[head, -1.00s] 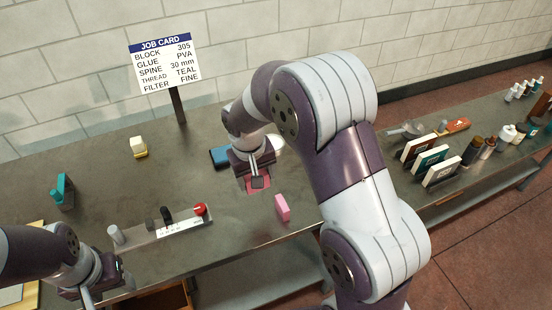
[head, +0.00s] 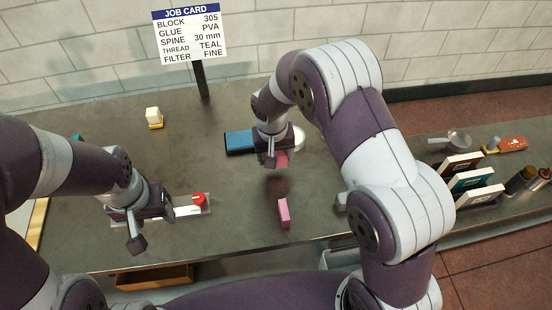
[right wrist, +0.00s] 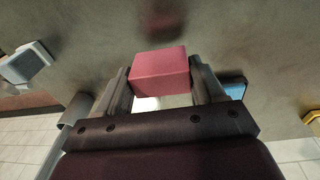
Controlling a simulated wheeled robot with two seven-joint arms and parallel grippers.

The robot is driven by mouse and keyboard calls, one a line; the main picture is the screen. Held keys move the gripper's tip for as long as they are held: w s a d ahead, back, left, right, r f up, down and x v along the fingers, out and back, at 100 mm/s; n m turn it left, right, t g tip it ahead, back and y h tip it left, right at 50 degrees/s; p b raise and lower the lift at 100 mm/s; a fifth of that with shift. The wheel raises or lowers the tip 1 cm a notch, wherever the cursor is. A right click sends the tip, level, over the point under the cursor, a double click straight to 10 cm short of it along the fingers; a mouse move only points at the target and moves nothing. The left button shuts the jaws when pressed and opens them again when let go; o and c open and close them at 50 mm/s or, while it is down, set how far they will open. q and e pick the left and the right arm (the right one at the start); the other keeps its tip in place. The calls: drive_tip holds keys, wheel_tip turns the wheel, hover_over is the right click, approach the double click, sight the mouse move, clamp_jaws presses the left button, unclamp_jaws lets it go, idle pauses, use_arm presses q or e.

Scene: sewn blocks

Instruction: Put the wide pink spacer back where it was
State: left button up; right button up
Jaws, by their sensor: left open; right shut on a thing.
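My right gripper (head: 272,160) is shut on a wide pink block (right wrist: 160,70), which fills the space between its fingers in the right wrist view. In the head view the held pink block (head: 281,158) shows partly behind the fingers, above the table with a dark patch on the surface below it. A second, narrower pink block (head: 283,213) stands on the table nearer the front edge. My left gripper (head: 153,224) is open and empty, over the front left of the table, by the strip with the red knob.
A blue block (head: 239,142) lies just left of my right gripper, with a white round thing (head: 299,139) behind it. A yellow-and-white block (head: 154,117) stands at the back left. The strip with a red knob (head: 199,199) is partly hidden by my left arm. The table's middle is mostly clear.

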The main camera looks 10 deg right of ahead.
drive_tip(key=f, duration=0.2)
drive_tip(key=shift+s+a+f, duration=0.25)
drive_tip(key=shift+s+f, duration=0.05)
drive_tip(key=shift+s, duration=0.05)
drive_tip(key=shift+a+f, duration=0.1)
drive_tip(key=shift+f, duration=0.15)
use_arm(q)
drive_tip(key=shift+s+a+r, duration=0.1)
drive_tip(key=shift+a+r, duration=0.1)
drive_tip(key=shift+r, duration=0.15)
use_arm(e)
drive_tip(key=shift+w+f, duration=0.1)
drive_tip(key=shift+w, duration=0.1)
drive_tip(key=shift+d+f, duration=0.1)
drive_tip(key=shift+d, duration=0.1)
use_arm(q)
drive_tip(key=shift+s+f, duration=0.1)
use_arm(e)
drive_tip(key=o, duration=1.3)
drive_tip(key=shift+s+a, duration=0.1)
